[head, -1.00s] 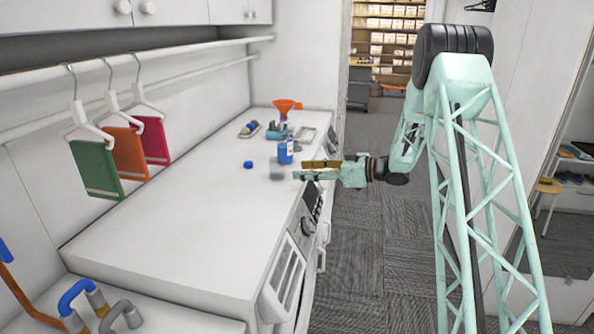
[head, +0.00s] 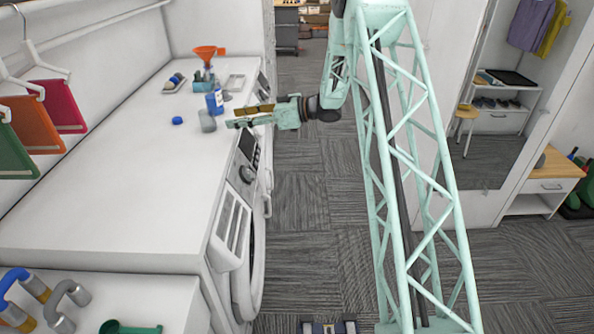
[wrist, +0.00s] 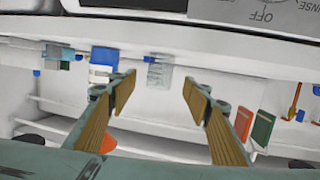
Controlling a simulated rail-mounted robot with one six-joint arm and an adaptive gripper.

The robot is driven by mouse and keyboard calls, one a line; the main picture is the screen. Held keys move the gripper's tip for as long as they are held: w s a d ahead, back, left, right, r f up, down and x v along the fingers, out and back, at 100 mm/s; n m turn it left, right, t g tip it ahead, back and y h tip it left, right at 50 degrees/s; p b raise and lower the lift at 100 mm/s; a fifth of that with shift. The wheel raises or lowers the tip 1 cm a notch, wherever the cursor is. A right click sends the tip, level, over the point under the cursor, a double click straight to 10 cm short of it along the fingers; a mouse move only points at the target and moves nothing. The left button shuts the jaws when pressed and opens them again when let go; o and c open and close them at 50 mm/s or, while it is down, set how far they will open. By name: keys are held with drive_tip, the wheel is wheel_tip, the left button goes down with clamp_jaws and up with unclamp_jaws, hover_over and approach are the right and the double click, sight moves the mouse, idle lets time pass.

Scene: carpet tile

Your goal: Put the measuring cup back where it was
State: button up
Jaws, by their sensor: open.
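The measuring cup (head: 207,121) looks like a small translucent grey cup. It stands on the white counter (head: 110,180) near its right edge, beside a blue bottle (head: 215,103). My gripper (head: 235,117) is open and empty, just right of the cup, with its fingers pointing left toward it. In the wrist view the cup (wrist: 159,74) shows beyond and between the open fingertips (wrist: 159,86), with clear markings on its side. The fingers do not appear to touch it. The bottle (wrist: 103,66) is left of the cup there.
A blue cap (head: 177,120) lies left of the cup. Behind are an orange funnel (head: 208,52), a small tray (head: 174,86) and a pale tray (head: 236,82). Hangers with coloured cloths (head: 63,105) hang at left.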

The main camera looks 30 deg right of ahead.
wheel_tip(320, 180, up, 17)
drive_tip(key=w+d+m+t+h, duration=0.1)
drive_tip(key=d+m+t+h, duration=0.15)
drive_tip(key=h, duration=0.45)
drive_tip(key=s+d+r+m+h, duration=0.1)
drive_tip(key=s+r+m+h, duration=0.15)
drive_tip(key=s+r, duration=0.4)
drive_tip(key=s+d+r+m+h, duration=0.15)
drive_tip(key=s+r+h, duration=0.25)
drive_tip(key=s, duration=0.5)
drive_tip(key=s+a+m+g+h, duration=0.1)
drive_tip(key=s+a+m+g, duration=0.1)
drive_tip(key=s, duration=1)
drive_tip(key=s+a+m+g, duration=0.1)
drive_tip(key=s+a+g, duration=0.1)
drive_tip(key=s, duration=1)
drive_tip(key=s+a+f+g, duration=0.1)
drive_tip(key=s+a+f, duration=0.1)
drive_tip(key=s, duration=0.8)
drive_tip(key=s+a+f+g+y, duration=0.1)
drive_tip(key=s+a, duration=0.4)
drive_tip(key=s, duration=0.5)
drive_tip(key=s+a+f+g+y, duration=0.1)
drive_tip(key=s+f, duration=0.4)
drive_tip(key=s, duration=0.5)
drive_tip(key=shift+s+a+m+g, duration=0.3)
drive_tip(key=shift+a+m+g, duration=0.25)
drive_tip(key=shift+a, duration=0.65)
